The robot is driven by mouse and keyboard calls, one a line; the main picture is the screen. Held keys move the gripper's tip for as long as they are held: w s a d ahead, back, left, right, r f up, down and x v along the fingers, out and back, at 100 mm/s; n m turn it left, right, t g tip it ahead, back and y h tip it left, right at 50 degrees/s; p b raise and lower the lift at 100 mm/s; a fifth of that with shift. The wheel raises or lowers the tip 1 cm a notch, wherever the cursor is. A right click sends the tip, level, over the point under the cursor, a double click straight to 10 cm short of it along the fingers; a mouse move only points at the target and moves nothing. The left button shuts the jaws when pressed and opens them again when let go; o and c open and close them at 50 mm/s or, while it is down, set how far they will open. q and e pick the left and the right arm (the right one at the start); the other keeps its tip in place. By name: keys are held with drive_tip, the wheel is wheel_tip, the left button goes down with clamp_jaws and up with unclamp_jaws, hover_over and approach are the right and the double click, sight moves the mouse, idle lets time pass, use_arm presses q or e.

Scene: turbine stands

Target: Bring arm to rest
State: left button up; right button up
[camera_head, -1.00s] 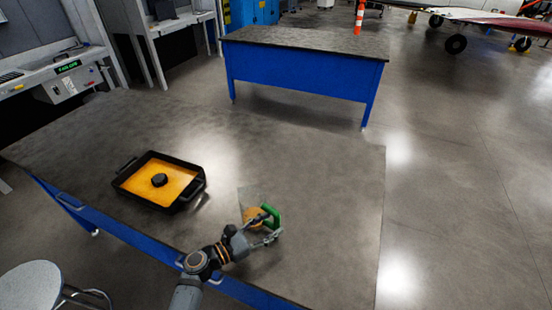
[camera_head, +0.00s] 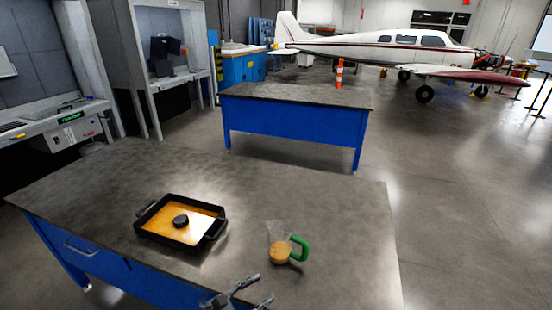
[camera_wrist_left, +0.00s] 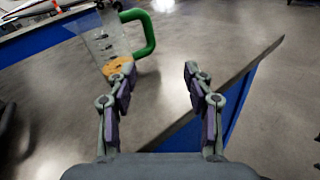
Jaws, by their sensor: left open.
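My left gripper (camera_head: 250,296) is at the bottom of the head view, over the front edge of the near table (camera_head: 330,215). Its fingers are spread with nothing between them, as the left wrist view (camera_wrist_left: 157,82) also shows. A clear measuring jug (camera_head: 280,250) with a green handle and tan contents stands upright on the table, beyond the gripper and apart from it in the head view. The jug also shows at the upper left of the left wrist view (camera_wrist_left: 104,42). My right gripper is not in view.
A black tray (camera_head: 148,228) with orange contents and a black round knob sits left of the jug. A second blue table (camera_head: 290,125) stands behind, with an orange and white post (camera_head: 339,73) near it. A parked airplane (camera_head: 390,50) is at the back.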

use_arm(q)
drive_tip(key=s+a+f+m+g+y, duration=0.1)
drive_tip(key=s+f+m+g+y, duration=0.1)
drive_tip(key=s+m, duration=0.35)
drive_tip(key=s+a+f+m+g+y, duration=0.1)
drive_tip(key=s+f+m+g+y, duration=0.15)
drive_tip(key=m, duration=0.55)
drive_tip(key=s+a+r+m+g+y, duration=0.1)
drive_tip(key=s+a+r+m+y, duration=0.1)
drive_tip(key=s+a+m+y, duration=0.45)
drive_tip(key=s+a+r+m+g+y, duration=0.1)
drive_tip(key=a+m+y, duration=0.35)
drive_tip(key=a, duration=0.55)
wheel_tip(320, 180, down, 27)
drive_tip(key=s+a+g, duration=0.1)
drive_tip(key=s+a, duration=0.1)
drive_tip(key=s+a+f+g+h, duration=0.1)
drive_tip(key=s+f, duration=1.5)
drive_tip(key=s, duration=0.2)
drive_tip(key=shift+s+a, duration=0.2)
drive_tip(key=shift+s, duration=0.05)
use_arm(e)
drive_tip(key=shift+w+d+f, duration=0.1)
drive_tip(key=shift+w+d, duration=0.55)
use_arm(q)
drive_tip(key=shift+r+n+g, duration=0.1)
drive_tip(key=shift+n+g, duration=0.15)
